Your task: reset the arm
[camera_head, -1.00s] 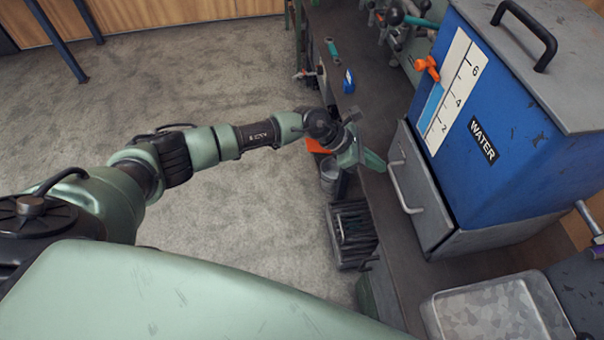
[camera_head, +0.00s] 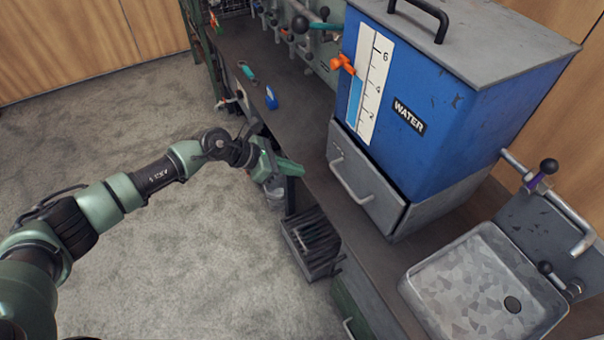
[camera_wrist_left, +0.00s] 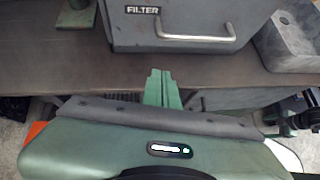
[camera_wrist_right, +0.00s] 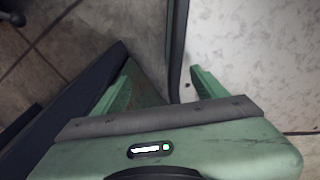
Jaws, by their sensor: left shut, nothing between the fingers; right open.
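My left arm comes in from the left in the head view. Its green left gripper (camera_head: 290,167) is at the front edge of the workbench, in front of the grey drawer unit under the blue water tank. In the left wrist view the left gripper (camera_wrist_left: 161,88) has its fingers together with nothing between them, pointing at the bench edge below the drawer marked FILTER. My right gripper (camera_wrist_right: 160,84) shows only in the right wrist view. Its fingers are apart and empty, in front of a pale speckled surface.
The blue water tank (camera_head: 440,110) stands on the workbench (camera_head: 320,185) above the drawer (camera_head: 365,185). A metal sink (camera_head: 470,285) is at the lower right. A dark rack (camera_head: 312,245) hangs at the bench front. The carpeted floor (camera_head: 150,250) at left is clear.

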